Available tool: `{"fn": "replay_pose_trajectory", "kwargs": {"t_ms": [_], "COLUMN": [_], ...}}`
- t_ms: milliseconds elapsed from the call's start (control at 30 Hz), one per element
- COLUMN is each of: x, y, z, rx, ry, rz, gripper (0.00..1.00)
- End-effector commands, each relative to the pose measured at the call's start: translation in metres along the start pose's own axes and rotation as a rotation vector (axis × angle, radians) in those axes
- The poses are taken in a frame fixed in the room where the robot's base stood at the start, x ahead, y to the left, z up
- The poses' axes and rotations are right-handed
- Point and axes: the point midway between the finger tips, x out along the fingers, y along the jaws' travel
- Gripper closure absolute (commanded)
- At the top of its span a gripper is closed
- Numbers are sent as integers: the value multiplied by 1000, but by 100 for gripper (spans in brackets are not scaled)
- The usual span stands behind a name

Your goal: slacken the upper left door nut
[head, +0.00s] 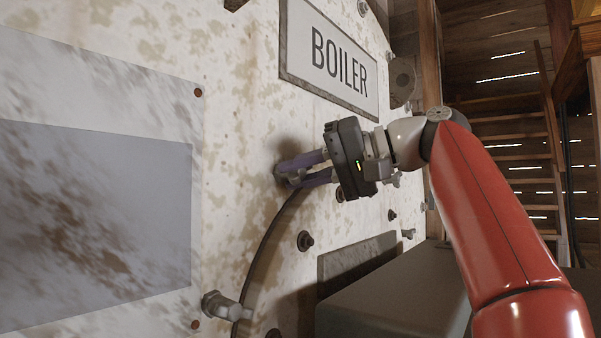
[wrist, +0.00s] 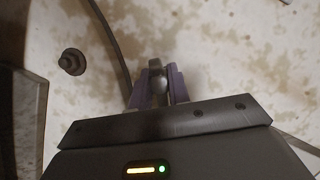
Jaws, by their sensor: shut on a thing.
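The upper left door nut (head: 281,175) sits on the mottled white boiler face, at the upper end of the visible dark curved seam. My gripper (head: 290,172) reaches in from the right with its purple fingers shut on this nut. In the wrist view my gripper (wrist: 157,82) has one finger on each side of the grey nut (wrist: 155,66). The fingers and gripper body hide much of the nut, and its thread cannot be seen. A second grey nut with a bar (head: 222,305) stands lower down on the same seam.
A BOILER sign (head: 330,62) is above my gripper. A rusty bolt (head: 305,240) juts out below it, and a grey box (head: 395,305) stands at lower right. A flat grey panel (head: 95,215) covers the left. Wooden steps (head: 515,150) are behind at right.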

Motion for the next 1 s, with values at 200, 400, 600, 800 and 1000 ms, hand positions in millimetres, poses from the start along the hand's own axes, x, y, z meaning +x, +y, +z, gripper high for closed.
{"fn": "replay_pose_trajectory", "kwargs": {"t_ms": [200, 400, 600, 800, 1000], "x": [0, 0, 0, -15, -55], "y": [2, 1, 0, 2, 10], "z": [0, 0, 0, -1, 5], "rx": [2, 2, 1, 1, 4], "ry": [-4, -2, -1, 2, 5], "rz": [2, 1, 0, 3, 5], "gripper": [100, 60, 60, 60, 60]}}
